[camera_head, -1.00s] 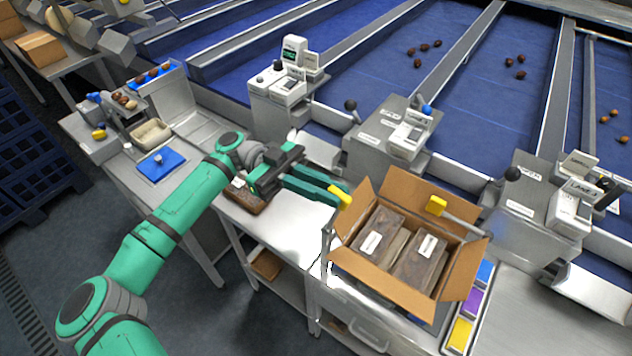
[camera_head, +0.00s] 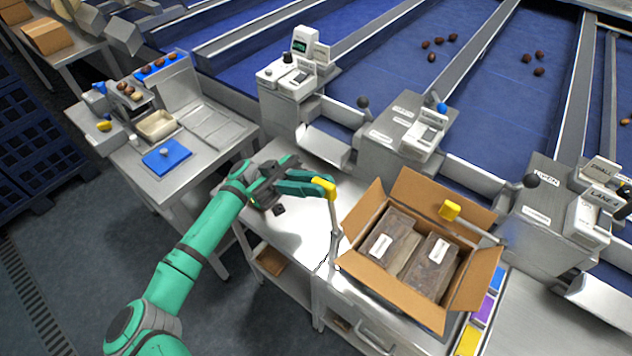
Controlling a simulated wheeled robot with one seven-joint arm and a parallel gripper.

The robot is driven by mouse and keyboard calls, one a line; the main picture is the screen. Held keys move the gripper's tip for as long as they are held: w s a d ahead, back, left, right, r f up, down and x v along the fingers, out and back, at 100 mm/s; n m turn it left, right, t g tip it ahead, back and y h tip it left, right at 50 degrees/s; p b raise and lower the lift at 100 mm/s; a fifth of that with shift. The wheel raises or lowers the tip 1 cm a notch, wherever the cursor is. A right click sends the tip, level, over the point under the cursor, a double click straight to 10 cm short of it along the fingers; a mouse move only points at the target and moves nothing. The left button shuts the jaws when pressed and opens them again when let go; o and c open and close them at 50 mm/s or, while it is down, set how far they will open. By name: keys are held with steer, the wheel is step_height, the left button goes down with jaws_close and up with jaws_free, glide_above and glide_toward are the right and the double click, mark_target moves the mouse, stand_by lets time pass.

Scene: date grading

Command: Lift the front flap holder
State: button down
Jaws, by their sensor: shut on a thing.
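The front flap holder (camera_head: 332,212) is a thin metal rod with a yellow grip at its top. It stands nearly upright at the left side of the open cardboard box (camera_head: 392,287), apart from the box's left flap. My gripper (camera_head: 325,187) is shut on the yellow grip, reaching in from the left. The fingers partly hide the grip. A second holder with a yellow end (camera_head: 450,211) lies over the box's right side. Two dark packs with white labels (camera_head: 390,240) fill the box. The box's flaps stand open outward.
The steel bench (camera_head: 290,225) left of the box is mostly clear. Grey lane stations with displays (camera_head: 400,130) stand behind it. Blue, purple and yellow blocks (camera_head: 484,307) line the box's right. A blue mat (camera_head: 166,156) lies on the far-left table.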

steer(key=shift+w+a+r, duration=0.1)
steer(key=shift+w+r, duration=0.05)
steer(key=c, duration=1.8)
jaws_free()
steer(key=shift+o, duration=0.2)
steer(key=v, duration=0.7)
steer(key=shift+f, duration=0.25)
steer(key=shift+a, duration=0.15)
